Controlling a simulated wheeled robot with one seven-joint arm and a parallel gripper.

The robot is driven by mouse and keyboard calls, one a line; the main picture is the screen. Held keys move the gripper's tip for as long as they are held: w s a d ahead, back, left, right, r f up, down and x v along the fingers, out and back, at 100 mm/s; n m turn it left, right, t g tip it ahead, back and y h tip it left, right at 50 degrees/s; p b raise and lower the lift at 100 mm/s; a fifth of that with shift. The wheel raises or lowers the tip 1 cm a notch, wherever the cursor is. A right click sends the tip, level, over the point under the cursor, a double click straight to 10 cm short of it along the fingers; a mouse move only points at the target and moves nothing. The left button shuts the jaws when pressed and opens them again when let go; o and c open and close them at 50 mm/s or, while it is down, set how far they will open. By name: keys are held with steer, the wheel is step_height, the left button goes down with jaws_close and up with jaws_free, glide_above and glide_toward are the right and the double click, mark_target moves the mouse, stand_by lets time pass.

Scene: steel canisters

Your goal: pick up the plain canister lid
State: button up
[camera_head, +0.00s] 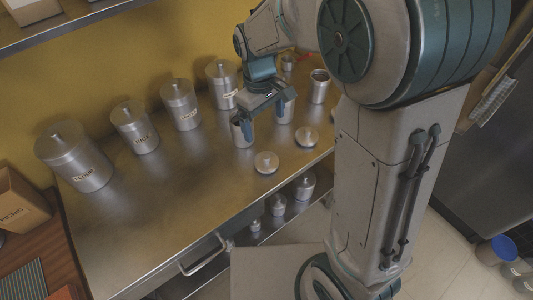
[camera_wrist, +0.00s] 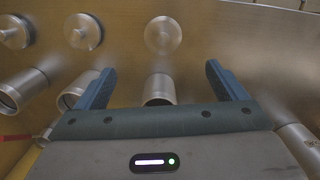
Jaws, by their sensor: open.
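Two round steel lids with knobs lie on the steel counter in the head view, one nearer the front (camera_head: 266,162) and one to its right (camera_head: 306,136). In the wrist view three lids lie in a row: one ahead of the jaws (camera_wrist: 163,35), one left of it (camera_wrist: 83,32) and one at the far left (camera_wrist: 15,32). I cannot tell for sure which is the plain one. My gripper (camera_head: 263,118) is open and empty, pointing down. It is at the open canisters, with one canister (camera_wrist: 158,90) showing between its fingers (camera_wrist: 159,70) in the wrist view, behind the lids.
Open canisters (camera_head: 284,110) (camera_head: 319,87) stand right of the first. Larger labelled, lidded canisters (camera_head: 141,138) line the wall. Small lidded canisters (camera_head: 302,187) stand on a lower shelf. The counter's (camera_head: 150,220) front left is clear. A drawer handle (camera_head: 203,256) sticks out in front.

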mark_target(266, 156)
steer(key=shift+n, duration=0.3)
step_height(266, 156, down, 9)
steer(key=shift+a+f, duration=0.1)
steer(key=shift+a, duration=0.05)
steer(key=shift+s+d+f+p, duration=0.1)
steer(key=shift+s+d+f, duration=0.1)
steer(key=shift+f, duration=0.7)
steer(key=shift+s+d+f+p, duration=0.1)
steer(key=shift+s+f, duration=0.05)
steer(key=shift+f, duration=0.75)
steer(key=shift+s+d+f+p, duration=0.1)
steer(key=shift+s+f, duration=0.1)
steer(key=shift+f, duration=0.7)
steer(key=c, duration=1.1)
